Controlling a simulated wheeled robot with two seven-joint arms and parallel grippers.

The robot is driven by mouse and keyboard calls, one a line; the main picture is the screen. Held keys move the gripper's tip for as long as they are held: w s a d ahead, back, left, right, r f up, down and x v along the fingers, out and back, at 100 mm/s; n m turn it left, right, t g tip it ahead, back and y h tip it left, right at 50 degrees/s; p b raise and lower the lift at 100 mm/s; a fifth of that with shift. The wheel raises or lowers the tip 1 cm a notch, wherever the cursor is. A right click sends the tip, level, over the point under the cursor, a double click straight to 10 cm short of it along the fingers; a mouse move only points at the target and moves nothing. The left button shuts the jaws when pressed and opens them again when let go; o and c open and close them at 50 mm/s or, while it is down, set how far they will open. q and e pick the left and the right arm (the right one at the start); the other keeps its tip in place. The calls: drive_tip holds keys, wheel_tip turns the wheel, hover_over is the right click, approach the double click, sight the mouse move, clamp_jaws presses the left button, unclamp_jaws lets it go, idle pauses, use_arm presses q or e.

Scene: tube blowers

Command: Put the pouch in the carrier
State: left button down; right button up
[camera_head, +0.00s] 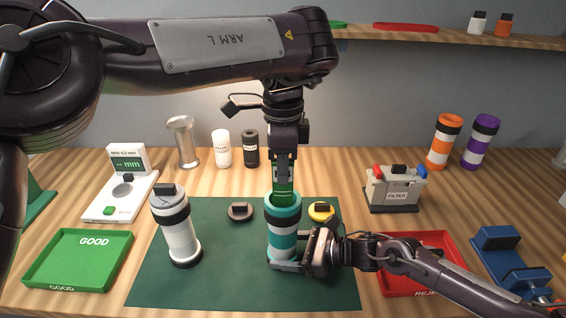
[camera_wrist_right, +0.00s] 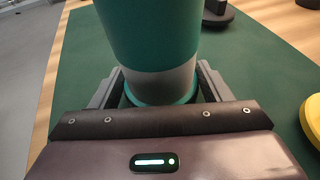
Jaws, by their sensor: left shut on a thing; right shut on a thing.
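The teal and white carrier (camera_head: 283,240) stands upright on the green mat, its open top facing up. My right gripper (camera_head: 290,266) is shut on the carrier near its base; the right wrist view shows the carrier (camera_wrist_right: 155,50) between the two fingers (camera_wrist_right: 158,88). My left gripper (camera_head: 283,158) points straight down above the carrier and is shut on a green pouch (camera_head: 283,183). The pouch hangs over the carrier's mouth, with its lower end at the rim. Whether that end is inside the mouth is hard to tell.
A grey-white carrier (camera_head: 178,235) stands left on the mat (camera_head: 225,275). A dark cap (camera_head: 240,211) and a yellow cap (camera_head: 321,211) lie behind. A green GOOD tray (camera_head: 78,262) is left, a red tray (camera_head: 408,283) right.

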use_arm(q)
drive_tip(key=shift+f, duration=1.8)
drive_tip(key=shift+f, duration=0.15)
use_arm(e)
drive_tip(key=shift+f, duration=0.1)
use_arm(q)
unclamp_jaws()
idle(0.8)
wheel_tip(320, 180, up, 8)
drive_tip(key=shift+f, duration=0.25)
idle(0.5)
